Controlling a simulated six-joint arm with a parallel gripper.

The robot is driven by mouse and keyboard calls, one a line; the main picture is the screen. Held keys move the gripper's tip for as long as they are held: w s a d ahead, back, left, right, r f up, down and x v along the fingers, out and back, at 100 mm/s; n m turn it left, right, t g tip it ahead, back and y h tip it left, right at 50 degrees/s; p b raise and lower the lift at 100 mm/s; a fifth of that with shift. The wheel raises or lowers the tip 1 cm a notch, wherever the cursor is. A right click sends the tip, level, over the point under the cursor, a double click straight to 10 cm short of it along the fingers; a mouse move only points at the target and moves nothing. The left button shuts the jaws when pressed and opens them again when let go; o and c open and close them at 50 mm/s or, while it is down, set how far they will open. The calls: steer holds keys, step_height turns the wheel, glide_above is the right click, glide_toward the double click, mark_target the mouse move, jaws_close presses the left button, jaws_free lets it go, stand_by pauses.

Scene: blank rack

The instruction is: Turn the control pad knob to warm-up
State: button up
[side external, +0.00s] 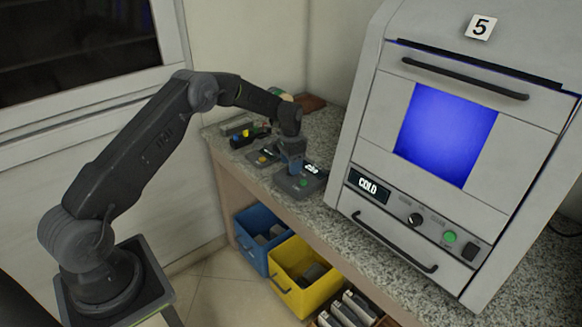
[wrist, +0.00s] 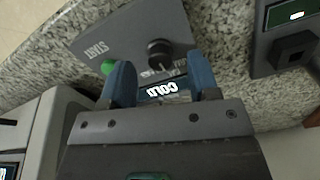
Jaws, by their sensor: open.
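The grey control pad (wrist: 110,35) lies on the speckled counter, with a green button (wrist: 108,66), a START label and a display reading COLD (wrist: 160,90). Its black knob (wrist: 158,50) stands between and slightly beyond my fingertips in the wrist view. My gripper (wrist: 160,62) is open, its two blue fingers on either side of the display and apart from the knob in that view. In the side view my gripper (side external: 291,160) points down over the control pad (side external: 300,185), and its fingers hide the knob there. Height above the knob cannot be told.
A large grey machine (side external: 395,165) marked 5 stands right of the pad; its display (side external: 368,186) reads COLD. Other small devices (side external: 262,157) sit left of the pad on the counter (side external: 325,125). Blue (side external: 250,245) and yellow bins (side external: 290,290) are below.

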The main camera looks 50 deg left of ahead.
steer(key=shift+f, duration=0.85)
steer(key=shift+c, duration=0.2)
steer(key=c, duration=0.9)
